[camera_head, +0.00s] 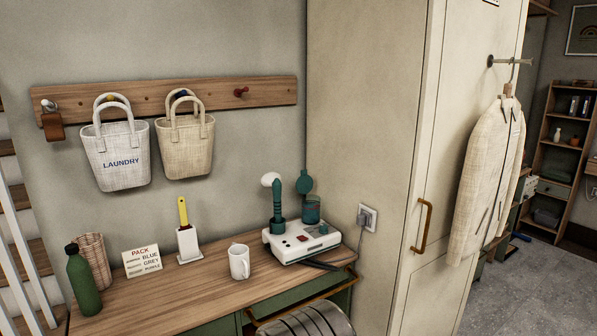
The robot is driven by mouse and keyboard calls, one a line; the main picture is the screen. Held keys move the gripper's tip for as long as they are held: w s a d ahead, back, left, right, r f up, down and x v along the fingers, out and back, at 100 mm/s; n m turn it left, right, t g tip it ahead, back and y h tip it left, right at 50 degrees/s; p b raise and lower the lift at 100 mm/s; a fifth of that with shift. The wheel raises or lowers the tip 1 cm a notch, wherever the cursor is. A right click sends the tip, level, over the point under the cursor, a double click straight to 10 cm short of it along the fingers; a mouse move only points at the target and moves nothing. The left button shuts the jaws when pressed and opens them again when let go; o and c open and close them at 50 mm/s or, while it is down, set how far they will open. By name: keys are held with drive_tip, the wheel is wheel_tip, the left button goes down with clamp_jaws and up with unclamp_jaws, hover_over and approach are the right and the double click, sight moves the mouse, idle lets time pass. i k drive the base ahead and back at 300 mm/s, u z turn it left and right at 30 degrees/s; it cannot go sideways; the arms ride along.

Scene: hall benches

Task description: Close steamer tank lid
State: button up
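The garment steamer (302,241) has a white body and stands at the right end of the wooden bench, near the cabinet. Its teal translucent tank (312,211) rises from the back right of the body. The round teal tank lid (304,182) stands up on edge above the tank's left side, open. A teal steamer wand (278,202) with a pale head stands upright just left of the tank. My gripper is not in view, so its state cannot be seen.
Two bags hang above. The tall cabinet (367,140) bounds the right. A ribbed metallic shape (308,322) covers the lower front.

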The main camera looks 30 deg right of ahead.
sight(304, 184)
drive_tip(key=i, duration=0.9)
drive_tip(key=z, duration=0.05)
